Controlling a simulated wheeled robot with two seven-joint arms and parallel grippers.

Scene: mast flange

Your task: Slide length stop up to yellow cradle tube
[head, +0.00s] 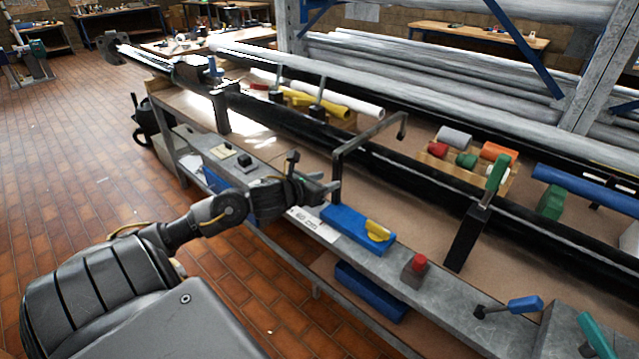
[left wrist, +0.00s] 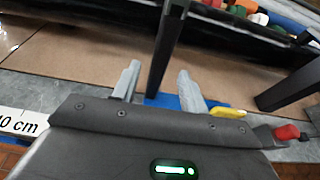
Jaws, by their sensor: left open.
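The length stop has a blue base (head: 355,228) with a yellow lever (head: 377,231), set on the grey front rail. Its dark post and bent arm (head: 362,137) rise from the base and reach over the bench. My left gripper (head: 332,191) is open at the foot of the post. In the left wrist view the post (left wrist: 167,50) stands between the two open fingers (left wrist: 160,88). I cannot tell whether either finger touches it. The yellow tube (head: 318,101) lies behind the long black tube, further left beside a white tube. My right gripper is not in view.
A red-topped block (head: 415,268) sits on the rail to the right of the stop. A green-handled clamp (head: 491,185) stands beyond it. A long black tube (head: 285,123) runs along the bench. The rail left of the stop holds a paper scale and small switch boxes (head: 222,152).

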